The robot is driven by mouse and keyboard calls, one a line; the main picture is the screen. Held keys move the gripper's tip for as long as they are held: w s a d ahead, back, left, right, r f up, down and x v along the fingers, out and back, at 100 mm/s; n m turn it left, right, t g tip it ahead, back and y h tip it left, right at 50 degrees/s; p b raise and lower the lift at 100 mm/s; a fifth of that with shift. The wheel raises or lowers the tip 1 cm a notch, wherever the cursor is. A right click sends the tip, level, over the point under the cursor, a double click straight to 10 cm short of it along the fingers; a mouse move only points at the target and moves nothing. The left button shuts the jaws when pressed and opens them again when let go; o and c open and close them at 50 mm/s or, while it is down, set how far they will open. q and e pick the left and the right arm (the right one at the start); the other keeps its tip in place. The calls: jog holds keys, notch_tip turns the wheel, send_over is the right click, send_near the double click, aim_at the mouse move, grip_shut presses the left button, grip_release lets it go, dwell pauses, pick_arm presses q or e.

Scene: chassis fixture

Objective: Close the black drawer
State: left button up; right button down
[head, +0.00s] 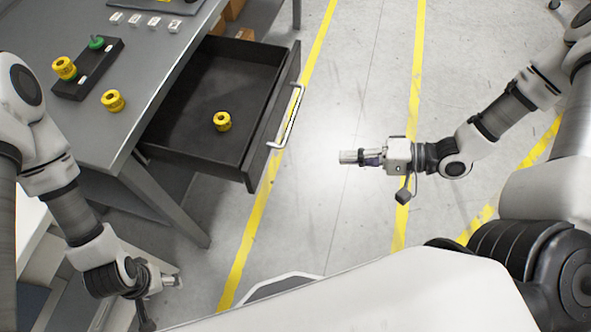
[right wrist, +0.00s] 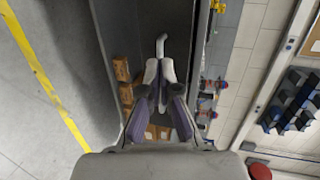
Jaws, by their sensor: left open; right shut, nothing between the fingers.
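The black drawer (head: 215,75) is pulled out from under the grey table in the head view. A yellow ring-shaped part (head: 222,121) lies inside it. Its pale bar handle (head: 287,118) is on the front panel, facing right. My right gripper (head: 346,157) is shut and empty, to the right of the handle with a clear gap, pointing at the drawer. In the right wrist view, the shut fingers (right wrist: 160,72) show with part of the handle (right wrist: 161,42) beyond them. My left gripper (head: 174,281) is open, low on the left and away from the drawer.
The grey table (head: 150,70) carries a black block (head: 88,68) with yellow and green parts, another yellow part (head: 113,100) and several small white pieces. A table leg (head: 165,205) stands before the drawer's near side. The floor right of the drawer is clear.

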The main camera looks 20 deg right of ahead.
pick_arm(q)
notch_tip(320, 180, down, 6)
jog(key=b, duration=0.4)
jog(key=shift+b, duration=0.4)
pick_arm(e)
jog(key=w+a+f+m+t, duration=0.1)
jog(key=w+a+f+t, duration=0.1)
jog(key=w+a, duration=0.7)
jog(key=shift+w+f+h, duration=0.2)
jog(key=shift+f+h, duration=0.1)
jog(key=shift+f, duration=0.6)
pick_arm(q)
jog(key=shift+w+a+f, duration=0.1)
pick_arm(e)
jog(key=shift+w, duration=0.1)
